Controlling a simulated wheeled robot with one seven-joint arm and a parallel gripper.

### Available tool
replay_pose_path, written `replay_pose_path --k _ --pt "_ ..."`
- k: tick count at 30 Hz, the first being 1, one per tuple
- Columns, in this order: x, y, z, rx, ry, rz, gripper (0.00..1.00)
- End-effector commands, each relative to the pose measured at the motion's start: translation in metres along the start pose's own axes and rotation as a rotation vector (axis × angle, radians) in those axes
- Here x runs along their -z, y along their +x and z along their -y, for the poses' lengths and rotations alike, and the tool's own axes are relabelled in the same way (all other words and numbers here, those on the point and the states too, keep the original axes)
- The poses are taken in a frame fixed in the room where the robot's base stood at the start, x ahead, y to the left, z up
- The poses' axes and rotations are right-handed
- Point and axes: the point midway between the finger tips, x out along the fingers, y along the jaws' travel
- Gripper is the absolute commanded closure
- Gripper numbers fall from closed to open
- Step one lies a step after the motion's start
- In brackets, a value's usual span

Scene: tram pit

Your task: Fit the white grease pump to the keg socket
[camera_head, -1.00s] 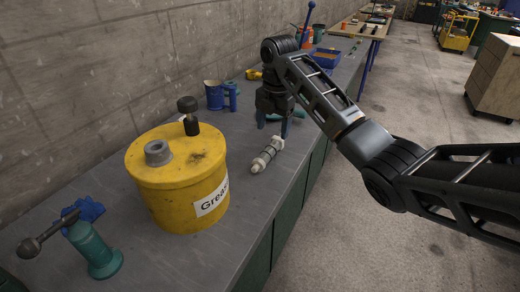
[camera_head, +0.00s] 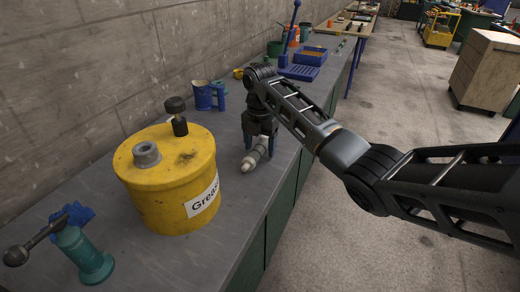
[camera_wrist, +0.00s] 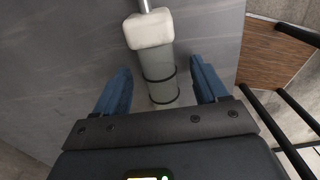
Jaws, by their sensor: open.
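The white grease pump (camera_head: 247,163) lies on its side on the grey bench, right of the yellow keg (camera_head: 160,195). The wrist view shows its pale grey body with dark rings and a white block-like end (camera_wrist: 150,29). The grey ring-shaped keg socket (camera_head: 146,153) stands open on the keg lid. My gripper (camera_head: 259,146) is open above the pump, pointing down. In the wrist view its blue fingers (camera_wrist: 160,72) stand on either side of the pump body, with gaps on both sides. Part of the pump is hidden behind the gripper in the head view.
A black knob (camera_head: 178,116) stands up from the keg lid. The wall bounds the bench's left.

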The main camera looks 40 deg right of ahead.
Motion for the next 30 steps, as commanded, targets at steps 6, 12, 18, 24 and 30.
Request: replay_pose_path --k 6,12,18,24,30 --pt "0.0001 0.0 0.0001 0.0 0.0 0.0 0.4" --pt "0.0001 -0.0001 0.0001 0.0 0.0 0.0 0.59" --pt "0.0001 -0.0002 0.0001 0.0 0.0 0.0 0.78" --pt "-0.0001 -0.0007 -0.0001 0.0 0.0 0.001 0.98" --pt "-0.0002 -0.0011 -0.0001 -0.001 0.0 0.001 1.0"
